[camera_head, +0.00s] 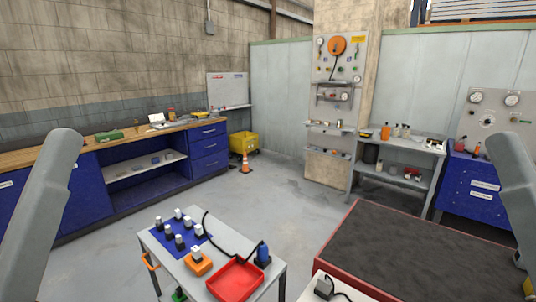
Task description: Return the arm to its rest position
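My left arm shows only as a grey link at the left edge, and my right arm as a grey link at the right edge. Neither gripper can be seen. Between the arms, a small grey table (188,270) carries a blue mat (186,251) with several black-and-white upright pieces.
A dark-topped red bench (420,248) stands at the right, with a white surface (312,289) beside it holding a grey plug-like piece. Blue cabinets (120,180) line the left wall. A traffic cone (245,164) stands near a yellow bin (243,143). The middle floor is clear.

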